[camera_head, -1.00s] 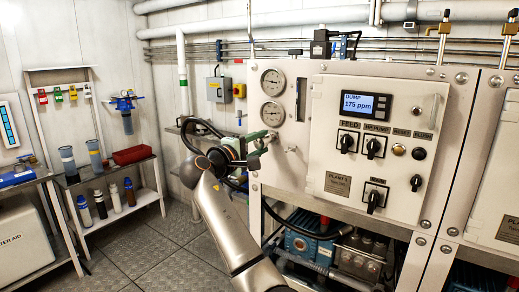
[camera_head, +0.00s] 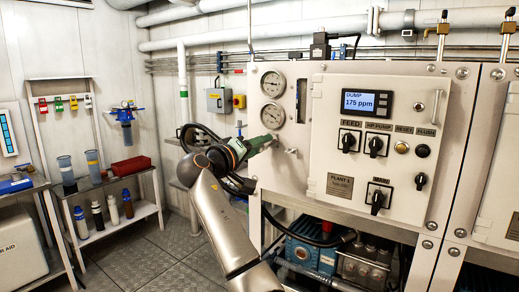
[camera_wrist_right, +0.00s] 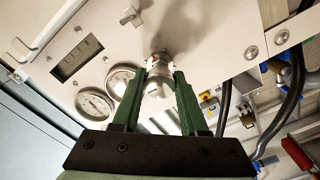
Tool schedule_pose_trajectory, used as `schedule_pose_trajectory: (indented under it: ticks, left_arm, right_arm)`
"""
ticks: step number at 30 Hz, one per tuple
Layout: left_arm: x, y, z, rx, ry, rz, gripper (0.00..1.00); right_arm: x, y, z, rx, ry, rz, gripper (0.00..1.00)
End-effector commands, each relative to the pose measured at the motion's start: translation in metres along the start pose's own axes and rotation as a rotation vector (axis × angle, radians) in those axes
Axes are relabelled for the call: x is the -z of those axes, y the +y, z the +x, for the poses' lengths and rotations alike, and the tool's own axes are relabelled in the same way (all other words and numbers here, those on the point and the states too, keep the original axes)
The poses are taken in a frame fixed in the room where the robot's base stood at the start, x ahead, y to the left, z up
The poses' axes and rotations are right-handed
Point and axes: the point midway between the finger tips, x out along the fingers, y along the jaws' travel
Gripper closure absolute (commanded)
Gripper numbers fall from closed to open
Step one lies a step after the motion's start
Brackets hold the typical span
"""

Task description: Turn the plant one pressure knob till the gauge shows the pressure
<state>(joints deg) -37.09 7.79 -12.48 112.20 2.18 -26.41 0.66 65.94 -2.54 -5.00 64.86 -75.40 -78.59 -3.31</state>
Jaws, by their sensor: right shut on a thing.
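The plant one panel (camera_head: 329,169) stands ahead, with two round gauges at its left: the upper gauge (camera_head: 272,83) and the lower gauge (camera_head: 272,113). Their needles are too small to read. My right gripper (camera_head: 271,139) reaches the panel just below the lower gauge. In the wrist view its green fingers (camera_wrist_right: 160,88) are shut on a silver round knob (camera_wrist_right: 158,82), one finger at each side. The knob is mostly hidden in the head view. Both gauges also show in the wrist view, left of the fingers and partly cut by them. My left gripper is not in view.
A small valve handle (camera_head: 290,151) sticks out just right of my right gripper. The panel's display (camera_head: 367,103) reads DUMP 175 ppm, with several black switches below. Blue pump parts (camera_head: 310,254) lie under the panel. A shelf (camera_head: 112,177) with bottles stands at the left.

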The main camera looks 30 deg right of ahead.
Motion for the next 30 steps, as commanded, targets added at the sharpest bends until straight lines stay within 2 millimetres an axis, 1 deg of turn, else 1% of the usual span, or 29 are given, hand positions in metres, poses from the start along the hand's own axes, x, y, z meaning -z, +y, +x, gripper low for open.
schedule_pose_trajectory:
  ticks: [17, 18, 25, 30]
  left_arm:
    - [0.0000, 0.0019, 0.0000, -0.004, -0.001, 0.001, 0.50]
    - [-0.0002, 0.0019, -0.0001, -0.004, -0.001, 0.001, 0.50]
    - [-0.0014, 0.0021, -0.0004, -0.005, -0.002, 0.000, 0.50]
    - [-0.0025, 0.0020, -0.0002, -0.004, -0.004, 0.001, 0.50]
  right_arm:
    - [-0.0002, -0.0007, -0.0001, 0.002, -0.001, 0.028, 1.00]
    - [-0.0002, -0.0007, -0.0001, 0.002, -0.001, 0.028, 0.53]
    - [-0.0002, -0.0005, -0.0001, 0.001, -0.001, 0.027, 0.27]
    - [-0.0001, -0.0004, -0.0001, 0.001, 0.000, 0.027, 0.27]
